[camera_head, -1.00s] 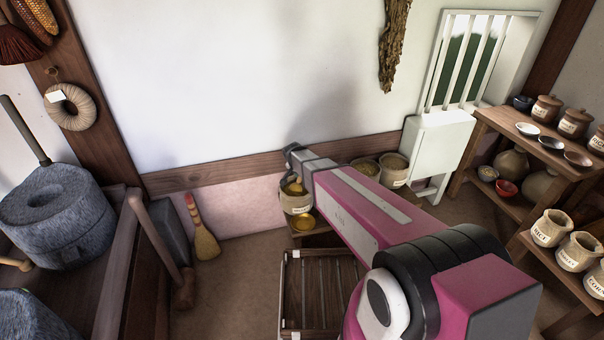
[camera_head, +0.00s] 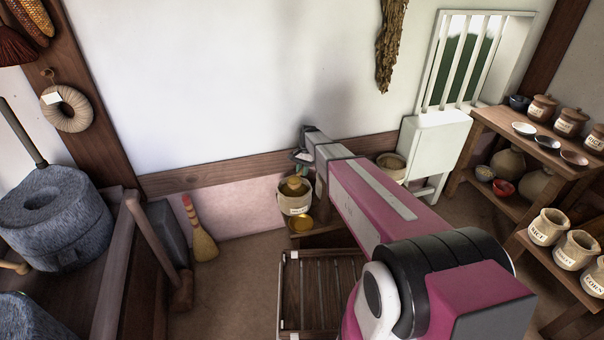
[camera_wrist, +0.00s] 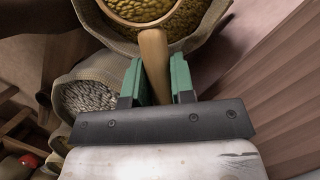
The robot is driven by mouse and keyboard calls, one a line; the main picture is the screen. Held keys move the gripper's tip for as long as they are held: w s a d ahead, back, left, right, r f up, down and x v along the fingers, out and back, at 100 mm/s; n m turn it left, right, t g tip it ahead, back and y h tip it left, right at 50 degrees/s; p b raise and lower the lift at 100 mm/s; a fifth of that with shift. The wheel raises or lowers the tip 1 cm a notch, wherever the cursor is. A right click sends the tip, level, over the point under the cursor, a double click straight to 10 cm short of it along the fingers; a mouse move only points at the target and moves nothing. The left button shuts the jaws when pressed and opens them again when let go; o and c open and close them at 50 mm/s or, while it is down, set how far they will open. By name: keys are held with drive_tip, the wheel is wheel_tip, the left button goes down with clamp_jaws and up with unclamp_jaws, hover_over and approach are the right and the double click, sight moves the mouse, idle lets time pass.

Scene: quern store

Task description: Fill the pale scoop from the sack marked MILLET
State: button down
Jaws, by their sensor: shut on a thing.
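My gripper (camera_wrist: 157,80) is shut on the tan handle of the pale scoop (camera_wrist: 152,50). In the wrist view the scoop's round bowl, with yellow-green grain inside its rim, is over or in the mouth of a cloth sack (camera_wrist: 215,25) of similar grain. I cannot tell whether it touches the grain. In the head view my gripper (camera_head: 302,155) is just above and right of a pale labelled sack (camera_head: 294,209) holding yellowish grain. Its label is too small to read. The arm hides part of the area behind.
A slatted wooden crate (camera_head: 318,290) lies on the floor. Shelves (camera_head: 500,125) with jars stand right; a brush (camera_head: 203,240) leans left.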

drive_tip(key=shift+g, duration=0.3)
drive_tip(key=shift+r, duration=2.15)
drive_tip(key=shift+s, duration=0.15)
